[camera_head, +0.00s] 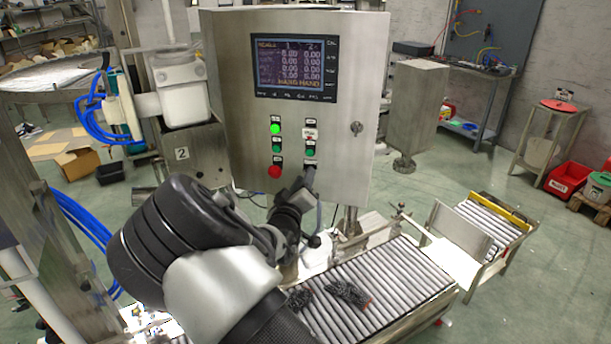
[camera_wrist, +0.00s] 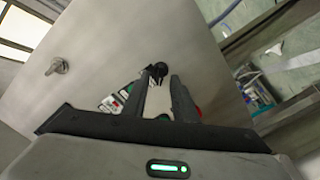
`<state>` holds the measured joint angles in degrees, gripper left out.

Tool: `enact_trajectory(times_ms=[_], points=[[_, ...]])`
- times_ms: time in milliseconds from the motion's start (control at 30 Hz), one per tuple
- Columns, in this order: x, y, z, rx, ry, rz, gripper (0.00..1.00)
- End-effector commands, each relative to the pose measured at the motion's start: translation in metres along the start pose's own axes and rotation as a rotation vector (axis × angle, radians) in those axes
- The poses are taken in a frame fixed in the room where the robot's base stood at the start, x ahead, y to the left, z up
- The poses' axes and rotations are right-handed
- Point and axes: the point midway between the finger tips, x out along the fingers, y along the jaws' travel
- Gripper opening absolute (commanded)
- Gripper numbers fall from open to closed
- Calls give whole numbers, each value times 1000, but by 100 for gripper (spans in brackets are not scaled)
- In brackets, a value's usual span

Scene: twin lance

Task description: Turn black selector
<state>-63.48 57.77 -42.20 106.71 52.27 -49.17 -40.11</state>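A grey steel control cabinet (camera_head: 225,60) carries a screen and two columns of buttons. The black selector (camera_wrist: 158,69) shows in the wrist view as a small dark knob on the panel, just beyond my fingertips. My gripper (camera_wrist: 161,78) points at it, with a gap between its two dark fingers and the knob roughly in line with that gap. Whether the fingers touch the knob cannot be told. In the head view my gripper (camera_head: 310,176) is at the bottom of the right button column, and the selector is mostly hidden there.
A lit green button (camera_head: 275,128), other green buttons and a red button (camera_head: 274,172) lie close by on the panel. A metal key-like latch (camera_head: 356,128) sits at the panel's right. A roller conveyor (camera_head: 400,275) with dark brushes runs below the cabinet.

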Motion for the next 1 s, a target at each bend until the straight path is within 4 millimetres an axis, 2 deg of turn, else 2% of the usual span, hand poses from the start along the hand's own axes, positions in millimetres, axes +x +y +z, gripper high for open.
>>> enact_trajectory(times_ms=[200,467,500,633,667,1000], points=[[17,0,0,0,-1,0,26],[19,0,0,1,0,0,26],[19,0,0,1,0,0,24],[19,0,0,1,0,0,2],[19,0,0,1,0,0,0],[19,-1,2,54,-1,0,0]])
